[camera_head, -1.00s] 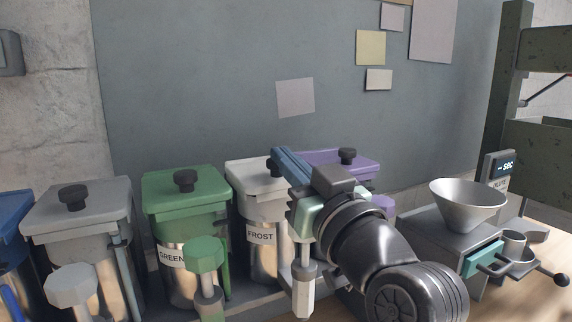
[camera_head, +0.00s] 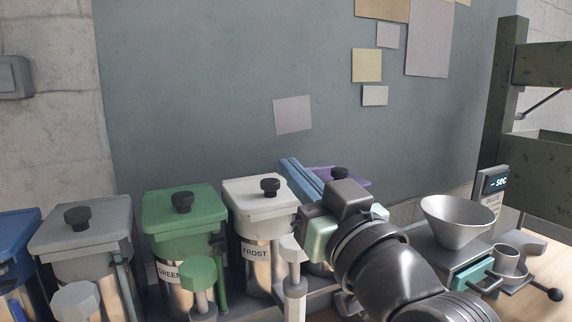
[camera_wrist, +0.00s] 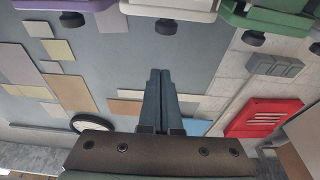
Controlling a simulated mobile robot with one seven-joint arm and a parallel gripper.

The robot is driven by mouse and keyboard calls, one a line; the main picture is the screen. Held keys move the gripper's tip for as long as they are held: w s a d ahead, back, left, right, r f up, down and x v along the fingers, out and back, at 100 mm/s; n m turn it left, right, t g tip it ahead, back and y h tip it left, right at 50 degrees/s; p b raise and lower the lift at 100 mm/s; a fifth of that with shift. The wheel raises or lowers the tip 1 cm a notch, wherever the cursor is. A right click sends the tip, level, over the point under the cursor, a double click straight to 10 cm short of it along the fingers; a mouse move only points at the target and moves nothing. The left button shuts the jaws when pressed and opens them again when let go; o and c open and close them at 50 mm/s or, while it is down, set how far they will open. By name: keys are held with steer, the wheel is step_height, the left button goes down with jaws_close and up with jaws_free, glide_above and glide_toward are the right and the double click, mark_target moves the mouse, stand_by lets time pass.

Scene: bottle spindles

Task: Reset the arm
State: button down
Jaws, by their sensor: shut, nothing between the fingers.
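My gripper (camera_head: 299,178) is in front of the row of lidded canisters, at the middle right of the head view. Its blue fingers lie together, pointing up and to the left, with nothing between them. They overlap the purple-lidded canister (camera_head: 346,178) behind, hiding part of it. In the wrist view my gripper (camera_wrist: 158,74) shows its two fingers side by side and closed, against the wall board (camera_wrist: 210,60). My dark arm reaches in from the lower right of the head view.
White FROST (camera_head: 262,195), green (camera_head: 185,212), grey (camera_head: 80,225) and blue (camera_head: 14,235) canisters stand left of my gripper, with knobbed posts in front. A metal funnel (camera_head: 457,218) and a machine with a small display (camera_head: 496,183) stand right. A dark rack (camera_head: 540,170) rises at far right.

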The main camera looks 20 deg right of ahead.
steer(key=f+v, duration=0.1)
steer(key=v, duration=0.4)
steer(key=s+a+r+t+p, duration=0.3)
steer(key=a+r+p, duration=0.1)
steer(key=a+r, duration=0.5)
steer(key=s+a+r+t+p, duration=0.3)
steer(key=a+r, duration=0.6)
steer(key=r, duration=0.5)
steer(key=shift+a+t+h+p, duration=0.25)
steer(key=shift+t+h+p, duration=0.15)
steer(key=shift+p, duration=0.45)
steer(key=shift+r, duration=0.1)
